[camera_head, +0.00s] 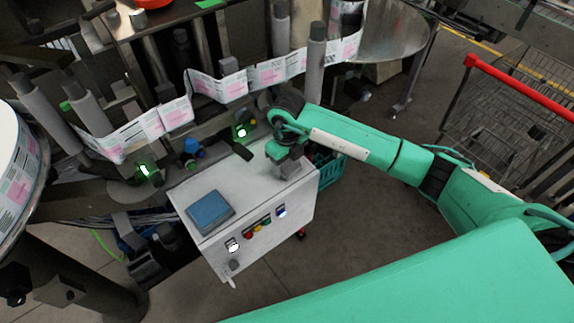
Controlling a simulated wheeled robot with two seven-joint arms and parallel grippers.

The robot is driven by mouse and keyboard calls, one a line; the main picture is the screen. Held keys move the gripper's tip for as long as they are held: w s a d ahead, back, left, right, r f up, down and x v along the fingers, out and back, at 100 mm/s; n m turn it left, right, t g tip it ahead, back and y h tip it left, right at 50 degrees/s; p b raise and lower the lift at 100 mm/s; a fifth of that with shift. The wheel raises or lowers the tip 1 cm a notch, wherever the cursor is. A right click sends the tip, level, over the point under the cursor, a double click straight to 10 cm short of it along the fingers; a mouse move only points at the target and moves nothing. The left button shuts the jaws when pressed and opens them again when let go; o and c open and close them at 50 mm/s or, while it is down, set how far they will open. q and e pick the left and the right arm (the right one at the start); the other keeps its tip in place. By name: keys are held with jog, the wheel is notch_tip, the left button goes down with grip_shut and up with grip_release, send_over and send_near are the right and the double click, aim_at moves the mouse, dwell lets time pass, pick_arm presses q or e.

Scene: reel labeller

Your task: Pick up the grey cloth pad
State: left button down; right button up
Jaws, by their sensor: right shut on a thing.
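My right gripper (288,160) comes in from the right over the back right part of the white control box's top. It is shut on a small grey thing, the grey cloth pad (291,169), at the top's surface. The jaws hide part of the pad, and I cannot tell whether it touches the top or is just clear of it. My left gripper is not in view.
The white control box (245,190) carries a blue pad-like block (209,212) at its left and buttons on its front. A label web (225,88) runs over rollers behind. A teal basket (329,168) stands behind the box; a red-handled cart (510,110) is at right.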

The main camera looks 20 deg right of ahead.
aim_at(287, 162)
jog(key=shift+r, duration=0.1)
jog(key=shift+r+b, duration=0.3)
jog(key=shift+r, duration=0.25)
notch_tip(287, 162, up, 19)
jog(key=b, duration=0.4)
jog(key=shift+f, duration=0.15)
